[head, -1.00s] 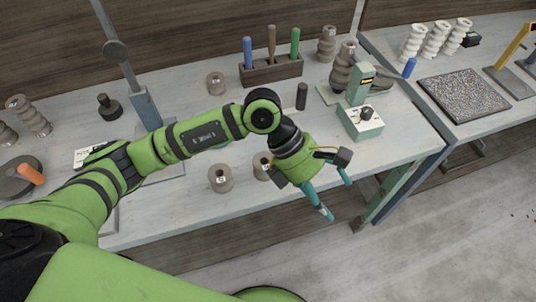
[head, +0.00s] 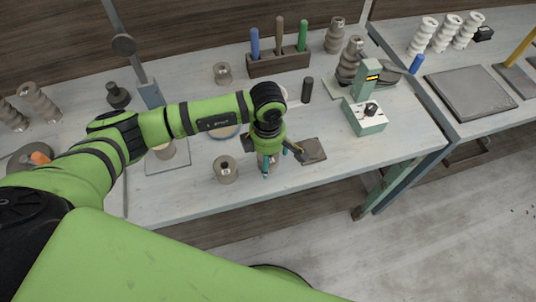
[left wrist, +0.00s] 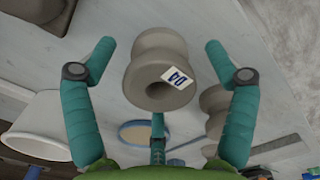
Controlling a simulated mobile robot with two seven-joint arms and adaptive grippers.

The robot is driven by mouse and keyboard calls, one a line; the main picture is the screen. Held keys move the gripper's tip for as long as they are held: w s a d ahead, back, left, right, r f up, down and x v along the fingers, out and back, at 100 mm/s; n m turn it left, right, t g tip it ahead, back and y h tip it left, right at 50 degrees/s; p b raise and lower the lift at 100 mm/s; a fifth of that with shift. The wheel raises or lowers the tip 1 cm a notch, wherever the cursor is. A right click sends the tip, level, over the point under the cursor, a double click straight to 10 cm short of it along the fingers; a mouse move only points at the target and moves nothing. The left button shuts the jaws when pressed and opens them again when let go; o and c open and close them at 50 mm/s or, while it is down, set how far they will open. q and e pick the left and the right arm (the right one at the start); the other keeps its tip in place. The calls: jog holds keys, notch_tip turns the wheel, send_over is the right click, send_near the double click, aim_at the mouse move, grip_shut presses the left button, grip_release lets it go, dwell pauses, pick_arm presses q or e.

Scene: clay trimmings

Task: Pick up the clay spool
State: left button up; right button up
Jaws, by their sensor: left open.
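My left gripper (head: 282,166) points down over the front part of the table, its teal fingers apart. A grey-brown clay spool (head: 263,161) is under it, partly hidden by the fingers. In the left wrist view a spool with a white lettered label (left wrist: 158,62) lies between the spread fingers of my gripper (left wrist: 160,50), with visible gaps on both sides. A second labelled spool (head: 225,169) stands just left of the gripper in the head view. Another spool (head: 222,73) stands farther back, and one (head: 165,150) is partly behind my arm. My right gripper is not in view.
A dark square tile (head: 313,150) lies right of the gripper. A green-grey boxed device (head: 365,115) and a black cylinder (head: 307,90) stand beyond it. A wooden tool rack (head: 278,65) is at the back. The table's front right is clear.

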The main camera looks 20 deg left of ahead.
pick_arm(q)
jog(key=c, duration=1.5)
jog(key=shift+w+r+b, duration=0.1)
jog(key=shift+r+b, duration=0.3)
jog(key=shift+r, duration=0.05)
notch_tip(320, 180, up, 2)
jog(key=shift+r+b, duration=0.25)
jog(key=shift+b, duration=0.45)
jog(key=shift+s+d+r+b, duration=0.15)
jog(key=shift+d+r+b, duration=0.6)
jog(key=shift+d+r, duration=0.85)
jog(key=shift+s+d+r+b, duration=0.2)
jog(key=shift+d+r+b, duration=0.7)
jog(key=shift+d, duration=1.4)
jog(key=shift+s+d+r+b, duration=0.15)
jog(key=shift+d+r+b, duration=0.5)
jog(key=shift+d+r, duration=1)
